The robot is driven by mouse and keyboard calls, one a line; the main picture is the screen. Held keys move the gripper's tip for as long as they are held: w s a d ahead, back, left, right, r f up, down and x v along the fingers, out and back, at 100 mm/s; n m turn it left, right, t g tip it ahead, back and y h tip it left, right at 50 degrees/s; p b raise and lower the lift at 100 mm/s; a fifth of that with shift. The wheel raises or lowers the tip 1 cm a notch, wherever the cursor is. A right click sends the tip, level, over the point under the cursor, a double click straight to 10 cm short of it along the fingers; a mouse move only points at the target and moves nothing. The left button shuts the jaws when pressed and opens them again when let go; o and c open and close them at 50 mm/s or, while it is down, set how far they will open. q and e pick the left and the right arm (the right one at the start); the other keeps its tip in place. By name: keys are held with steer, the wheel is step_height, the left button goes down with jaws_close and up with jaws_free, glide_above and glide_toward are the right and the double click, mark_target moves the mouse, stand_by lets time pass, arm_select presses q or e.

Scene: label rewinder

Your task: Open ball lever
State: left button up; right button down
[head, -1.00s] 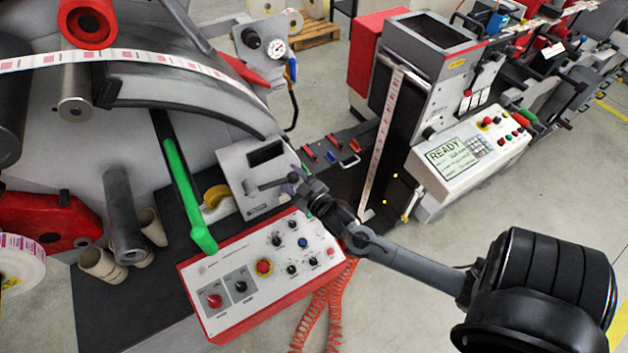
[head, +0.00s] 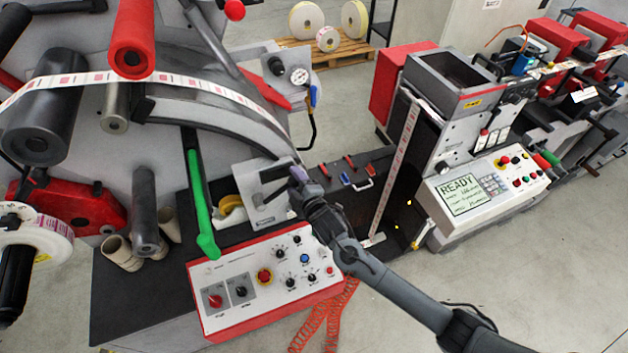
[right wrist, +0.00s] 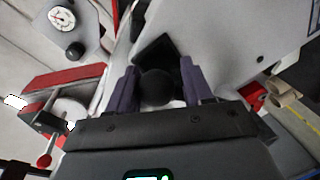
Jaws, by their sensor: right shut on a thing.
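The ball lever (head: 272,194) is a short dark bar on a small grey panel (head: 246,178) beside the black window. It slants up to the right, toward my right gripper. In the right wrist view its black ball (right wrist: 157,87) sits between the two purple fingers. My right gripper (head: 297,174) is shut on the ball, and it also shows in the right wrist view (right wrist: 158,92). In the head view the fingers hide the ball. My left gripper is not clearly in view.
A red-edged control box (head: 265,278) with knobs and buttons lies just below the panel. A green lever (head: 200,200) stands to the left. A pressure gauge (head: 299,76) is above. The READY console (head: 480,195) is to the right. An orange coiled cable (head: 330,315) hangs below.

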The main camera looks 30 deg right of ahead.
steer(key=shift+a+r, duration=0.1)
steer(key=shift+r, duration=0.4)
steer(key=shift+a, duration=0.1)
steer(key=c, duration=0.6)
jaws_free()
steer(key=shift+o, duration=0.4)
steer(key=shift+f, duration=0.1)
steer(key=shift+f, duration=0.15)
steer(key=shift+s, duration=0.6)
steer(key=s+r+b, duration=0.1)
steer(key=s+b, duration=0.1)
steer(key=s, duration=0.7)
steer(key=shift+s+r, duration=0.2)
steer(key=shift+r, duration=0.15)
